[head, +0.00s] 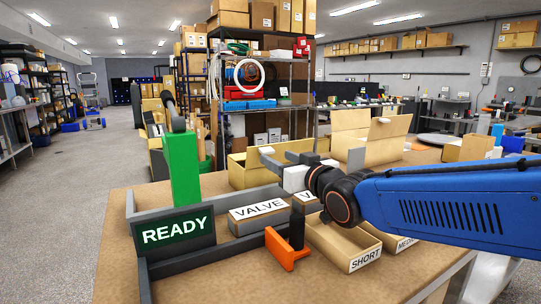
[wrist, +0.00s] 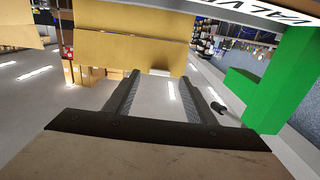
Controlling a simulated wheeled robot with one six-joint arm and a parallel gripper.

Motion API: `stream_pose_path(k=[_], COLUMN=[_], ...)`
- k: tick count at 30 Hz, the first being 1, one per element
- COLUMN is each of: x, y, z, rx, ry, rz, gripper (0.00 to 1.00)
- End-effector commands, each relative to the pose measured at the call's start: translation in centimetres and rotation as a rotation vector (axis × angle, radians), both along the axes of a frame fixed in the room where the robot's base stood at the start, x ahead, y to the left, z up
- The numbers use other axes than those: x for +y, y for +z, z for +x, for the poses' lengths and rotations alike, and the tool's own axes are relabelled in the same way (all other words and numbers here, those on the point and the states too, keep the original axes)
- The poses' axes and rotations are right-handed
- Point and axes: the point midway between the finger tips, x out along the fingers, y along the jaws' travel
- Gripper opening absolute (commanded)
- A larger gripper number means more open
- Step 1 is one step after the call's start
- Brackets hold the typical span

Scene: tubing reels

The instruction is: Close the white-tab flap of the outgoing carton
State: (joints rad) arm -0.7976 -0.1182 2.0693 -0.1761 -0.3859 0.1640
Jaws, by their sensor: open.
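The outgoing carton (head: 375,148) appears to be the open cardboard box at the back right of the bench, behind my arm, with flaps raised. A small white tab (head: 383,120) shows on its upper flap. My gripper (head: 267,157) is open and empty, pointing left over a lower open cardboard box, apart from the white tab. In the wrist view both fingers of the gripper (wrist: 160,82) are spread with nothing between them.
VALVE boxes (head: 258,213), an orange-footed piece (head: 285,250) and a SHORT bin (head: 340,245) sit in front. A low open box (head: 245,175) lies under my gripper. The bench's front left is bare.

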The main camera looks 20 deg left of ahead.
Motion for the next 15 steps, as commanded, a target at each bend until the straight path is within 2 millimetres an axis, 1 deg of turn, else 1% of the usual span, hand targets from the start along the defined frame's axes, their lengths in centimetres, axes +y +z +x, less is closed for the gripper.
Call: stream_pose_path(k=[1,6,12,15], x=[0.6,2.4,3.7,4.0], y=[-0.1,-0.1,0.0,0.0], z=[0.5,2.0,3.2,3.4], rx=[0.001,0.000,-0.001,-0.001], ry=[0.000,0.000,0.000,0.000], rz=[-0.001,-0.001,-0.001,-0.001], gripper=[0.50,0.50,0.50,0.50])
